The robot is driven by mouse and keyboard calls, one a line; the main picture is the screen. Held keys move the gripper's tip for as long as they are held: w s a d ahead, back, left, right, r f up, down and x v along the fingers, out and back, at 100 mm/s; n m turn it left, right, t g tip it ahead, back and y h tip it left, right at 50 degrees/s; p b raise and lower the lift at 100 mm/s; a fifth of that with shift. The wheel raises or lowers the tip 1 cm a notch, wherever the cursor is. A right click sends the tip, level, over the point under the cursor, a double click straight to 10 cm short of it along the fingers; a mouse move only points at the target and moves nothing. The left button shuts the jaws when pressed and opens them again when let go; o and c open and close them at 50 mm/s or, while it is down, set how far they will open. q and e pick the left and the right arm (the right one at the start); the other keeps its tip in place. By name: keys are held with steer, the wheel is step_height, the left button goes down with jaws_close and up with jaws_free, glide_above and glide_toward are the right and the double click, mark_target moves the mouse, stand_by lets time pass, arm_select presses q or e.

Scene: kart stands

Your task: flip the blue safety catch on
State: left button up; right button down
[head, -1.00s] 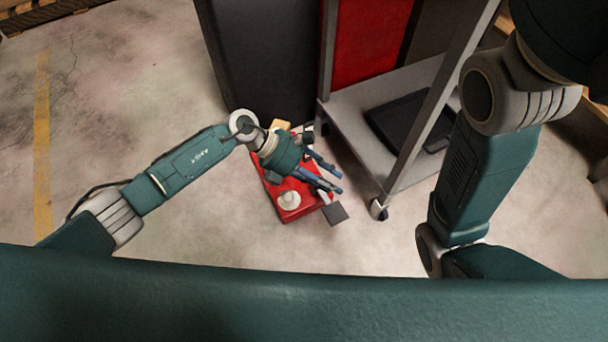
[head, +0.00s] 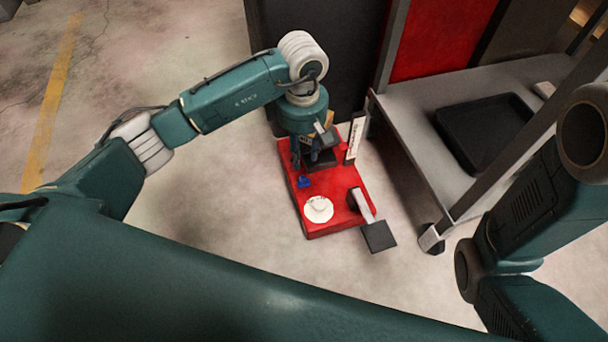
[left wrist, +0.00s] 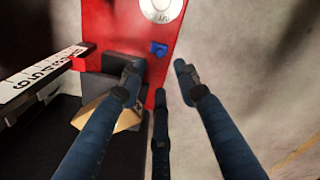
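The blue safety catch (head: 304,182) is a small blue piece on the red panel (head: 345,222), near its left edge. It also shows in the left wrist view (left wrist: 158,49), beyond the fingertips. My left gripper (head: 312,158) points down over the far part of the panel, just behind the catch. In the left wrist view its three dark blue fingers (left wrist: 158,76) are spread with nothing between them. The catch looks apart from the fingers; its exact on or off position is too small to tell. My right gripper is out of view.
A white round dial (head: 318,209) sits in front of the catch. A lever with a dark square pad (head: 379,237) sticks out at the right. An upright numbered white strip (head: 354,139) stands behind. A grey cart (head: 410,98) carrying a black tray (head: 487,130) stands at right.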

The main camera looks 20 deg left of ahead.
mark_target(303, 177)
arm_select(q)
step_height(303, 177, down, 10)
steer(key=b, duration=0.5)
steer(key=shift+r, duration=0.25)
steer(key=shift+c, duration=0.3)
jaws_close()
